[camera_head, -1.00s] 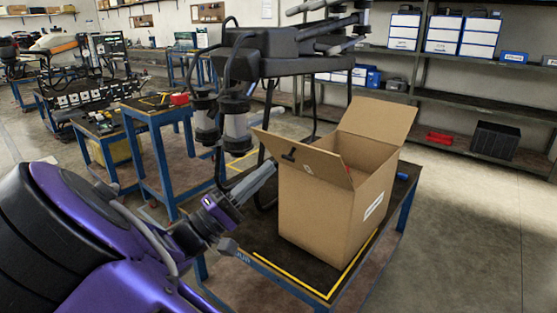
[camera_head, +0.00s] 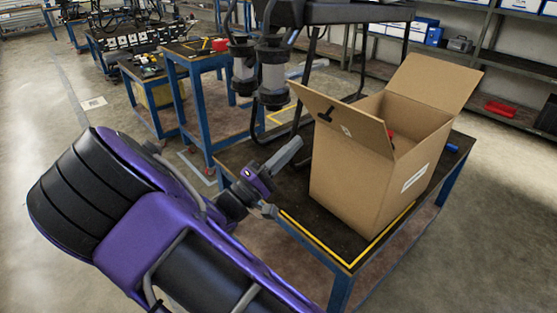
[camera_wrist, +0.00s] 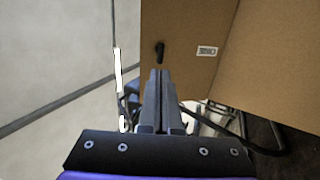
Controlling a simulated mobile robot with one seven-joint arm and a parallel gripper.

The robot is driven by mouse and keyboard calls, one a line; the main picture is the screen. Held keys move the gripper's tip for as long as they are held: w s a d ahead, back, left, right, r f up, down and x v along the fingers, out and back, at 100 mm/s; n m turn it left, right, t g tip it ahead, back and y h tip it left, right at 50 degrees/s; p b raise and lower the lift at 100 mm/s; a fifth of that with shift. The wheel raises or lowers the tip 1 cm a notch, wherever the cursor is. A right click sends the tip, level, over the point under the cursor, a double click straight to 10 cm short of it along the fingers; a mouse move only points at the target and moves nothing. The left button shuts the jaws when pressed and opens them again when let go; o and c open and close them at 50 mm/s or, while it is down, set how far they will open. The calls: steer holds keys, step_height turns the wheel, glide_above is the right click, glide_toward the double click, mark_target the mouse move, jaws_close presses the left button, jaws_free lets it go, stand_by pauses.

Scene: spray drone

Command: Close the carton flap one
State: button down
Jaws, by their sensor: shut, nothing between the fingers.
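An open cardboard carton (camera_head: 350,185) stands on a dark-topped table with a blue frame. Its near-left flap (camera_head: 342,117) is tilted up and outward, with a dark mark on it. The far-right flap (camera_head: 432,82) also stands up and leans outward. My gripper (camera_head: 297,143) is to the left of the carton, below the near-left flap, with its fingers together and empty. In the wrist view the closed fingers (camera_wrist: 160,75) point toward the flap (camera_wrist: 185,50), which has a dark hole-like mark and a small white label. I cannot tell whether the fingertips touch it.
The table (camera_head: 250,155) has yellow tape (camera_head: 320,243) along its near edge. A black machine with hanging cylinders (camera_head: 272,75) stands behind the carton at upper left. Something red shows inside the carton, and a small blue item (camera_head: 452,148) lies to its right. Floor at right is clear.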

mark_target(322, 118)
steer(key=x, duration=0.6)
steer(key=shift+w+d+r, duration=0.2)
steer(key=shift+d, duration=0.1)
